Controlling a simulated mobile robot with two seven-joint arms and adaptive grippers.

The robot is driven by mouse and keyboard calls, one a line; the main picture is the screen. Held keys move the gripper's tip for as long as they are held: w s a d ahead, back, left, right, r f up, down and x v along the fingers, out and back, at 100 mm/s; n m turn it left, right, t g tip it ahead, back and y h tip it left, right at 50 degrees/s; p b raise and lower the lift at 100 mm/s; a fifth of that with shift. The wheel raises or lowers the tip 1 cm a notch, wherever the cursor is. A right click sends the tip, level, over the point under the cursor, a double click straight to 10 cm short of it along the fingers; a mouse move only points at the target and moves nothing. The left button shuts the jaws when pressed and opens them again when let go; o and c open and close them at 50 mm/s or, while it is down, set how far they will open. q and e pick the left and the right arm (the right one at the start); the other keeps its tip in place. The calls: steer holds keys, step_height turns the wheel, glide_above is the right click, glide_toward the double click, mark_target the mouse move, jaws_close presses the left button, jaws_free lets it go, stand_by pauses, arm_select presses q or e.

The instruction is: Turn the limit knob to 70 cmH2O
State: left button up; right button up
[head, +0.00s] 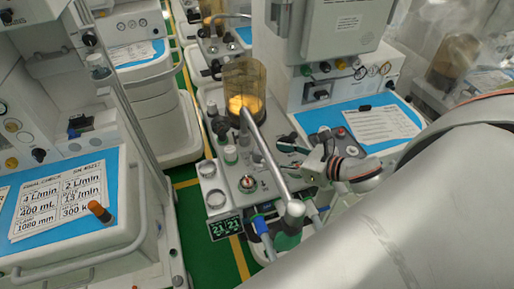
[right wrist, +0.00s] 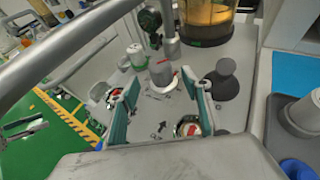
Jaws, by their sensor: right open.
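A grey knob with a red mark on its top (right wrist: 160,72) stands on the grey cart top in the right wrist view. It looks like the limit knob, but its scale and setting are too small to read. My right gripper (right wrist: 160,100) is open, its two teal fingers apart and nothing between their tips. The knob appears just beyond the fingertips, roughly centred between them; no contact shows. In the head view my right gripper (head: 306,164) is over the right side of the middle cart top, small and partly hidden by my arm. My left gripper does not show.
A dark grey cone-shaped part (right wrist: 223,80) is close to the right finger. A round red-marked part (right wrist: 187,128) lies nearer. Green floor shows left.

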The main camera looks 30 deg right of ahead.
mark_target(259, 154)
steer(key=shift+x, duration=3.6)
steer(key=c, duration=1.1)
